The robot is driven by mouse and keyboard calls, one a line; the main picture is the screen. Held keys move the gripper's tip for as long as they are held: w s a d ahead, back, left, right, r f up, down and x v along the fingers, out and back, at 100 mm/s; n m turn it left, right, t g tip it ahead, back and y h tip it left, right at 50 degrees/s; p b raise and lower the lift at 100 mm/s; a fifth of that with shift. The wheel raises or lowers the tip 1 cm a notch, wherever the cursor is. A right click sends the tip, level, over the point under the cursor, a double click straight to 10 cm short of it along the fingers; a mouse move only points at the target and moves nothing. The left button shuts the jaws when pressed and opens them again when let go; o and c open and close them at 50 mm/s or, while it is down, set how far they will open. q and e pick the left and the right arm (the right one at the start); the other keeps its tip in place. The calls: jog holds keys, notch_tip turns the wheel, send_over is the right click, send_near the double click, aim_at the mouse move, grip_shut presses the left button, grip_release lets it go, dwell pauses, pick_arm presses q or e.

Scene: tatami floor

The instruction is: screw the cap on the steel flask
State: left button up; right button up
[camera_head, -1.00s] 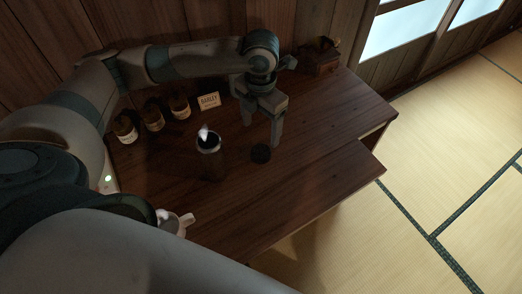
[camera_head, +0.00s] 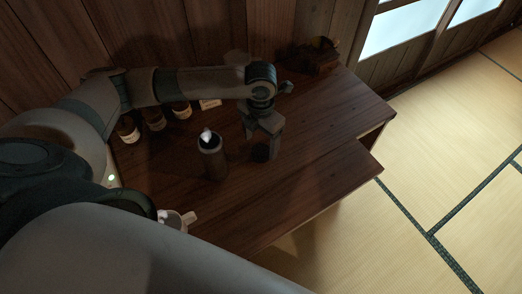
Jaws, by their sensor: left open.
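The steel flask (camera_head: 213,160) stands upright on the wooden table, its dark open mouth facing up with a pale wisp above it. The dark round cap (camera_head: 261,153) lies on the table a little to the right of the flask. My left gripper (camera_head: 262,148) points down right over the cap, its open fingers on either side of it or nearly so; I cannot tell whether they touch it. The fingers partly hide the cap. My right gripper does not show.
Several brown jars (camera_head: 154,120) stand along the back left, beside a small label card (camera_head: 210,104) partly hidden by my arm. A white mug (camera_head: 178,219) stands at the front left edge. A dark box-like object (camera_head: 318,56) sits at the back right. The table's right part is clear.

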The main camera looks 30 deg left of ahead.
aim_at(261, 151)
pick_arm(q)
jog(key=shift+f+p, duration=0.55)
jog(key=shift+f, duration=1.3)
jog(key=shift+c, duration=0.6)
jog(key=c, duration=1)
